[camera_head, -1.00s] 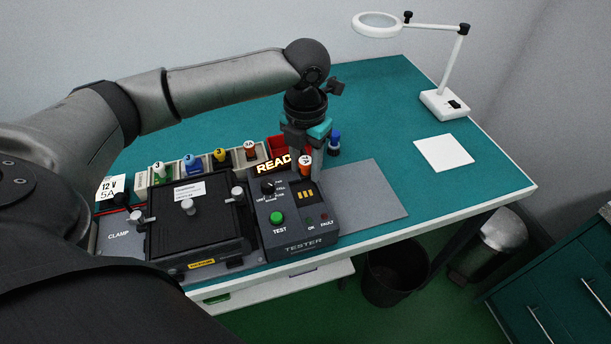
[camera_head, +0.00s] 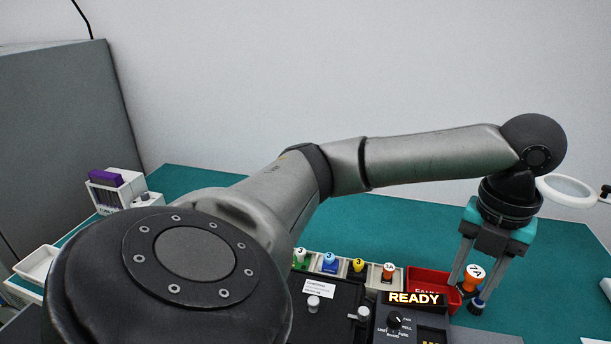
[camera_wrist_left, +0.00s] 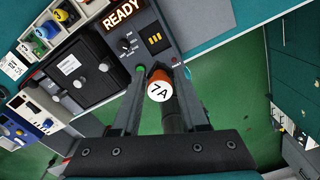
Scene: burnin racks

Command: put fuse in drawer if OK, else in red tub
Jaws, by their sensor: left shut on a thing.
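My left gripper (camera_head: 483,285) is shut on a fuse (camera_head: 474,273) with an orange cap and a white disc label. In the left wrist view the fuse (camera_wrist_left: 160,89) shows "7A" between the fingers. The gripper holds it beside the tester, near the right side of the red tub (camera_head: 423,276). The tub is partly hidden by the tester display (camera_head: 414,298), which reads "READY". The display also shows in the left wrist view (camera_wrist_left: 124,12). My right gripper is not in view. I cannot tell which drawer the task means.
A row of fuses with green, blue, yellow and orange caps (camera_head: 358,266) stands behind the black clamp fixture (camera_head: 335,300). A magnifier lamp (camera_head: 566,190) is at right. A white tray (camera_head: 38,265) lies far left.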

